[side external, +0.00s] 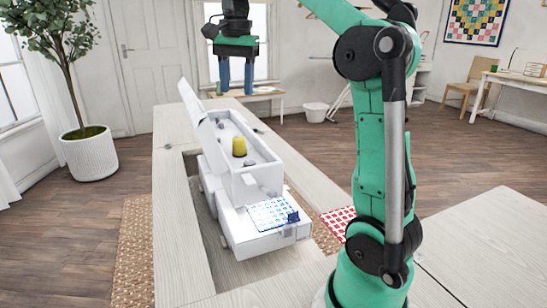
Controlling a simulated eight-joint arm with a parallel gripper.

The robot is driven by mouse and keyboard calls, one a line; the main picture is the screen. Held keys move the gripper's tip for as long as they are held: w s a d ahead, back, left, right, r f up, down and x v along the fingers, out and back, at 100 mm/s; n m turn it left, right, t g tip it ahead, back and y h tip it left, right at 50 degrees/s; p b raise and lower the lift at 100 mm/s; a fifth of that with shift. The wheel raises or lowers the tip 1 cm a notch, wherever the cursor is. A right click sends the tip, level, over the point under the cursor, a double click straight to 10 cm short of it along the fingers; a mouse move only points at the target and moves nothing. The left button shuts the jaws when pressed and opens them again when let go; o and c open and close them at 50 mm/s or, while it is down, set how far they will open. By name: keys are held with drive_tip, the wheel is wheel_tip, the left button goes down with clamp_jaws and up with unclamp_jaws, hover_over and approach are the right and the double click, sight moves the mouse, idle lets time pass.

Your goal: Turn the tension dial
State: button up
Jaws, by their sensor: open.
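A white sewing machine (257,182) sits in the cut-out of a pale wooden cabinet top, with its top lid (199,113) raised. A yellow spool (239,146) stands in the open top compartment. Small grey parts show in that compartment, but they are too small to tell which one is the tension dial. My gripper (237,90) is open and empty, with its two blue fingers pointing down. In the picture it appears above and beyond the machine, apart from it.
The cabinet top (173,212) surrounds the machine. A blue-patterned white piece (272,213) lies on the machine's near end. A red checked cloth (338,222) lies to the right, partly behind my arm. A potted plant (83,155) stands at left. The air around my gripper looks clear.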

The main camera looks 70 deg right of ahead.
drive_tip(key=d+m, duration=0.2)
drive_tip(key=d, duration=0.1)
hover_over(250, 162)
drive_tip(key=shift+g, duration=0.3)
wheel_tip(250, 162, down, 11)
drive_tip(key=shift+w+f, duration=0.1)
drive_tip(key=shift+f, duration=3.05)
clamp_jaws()
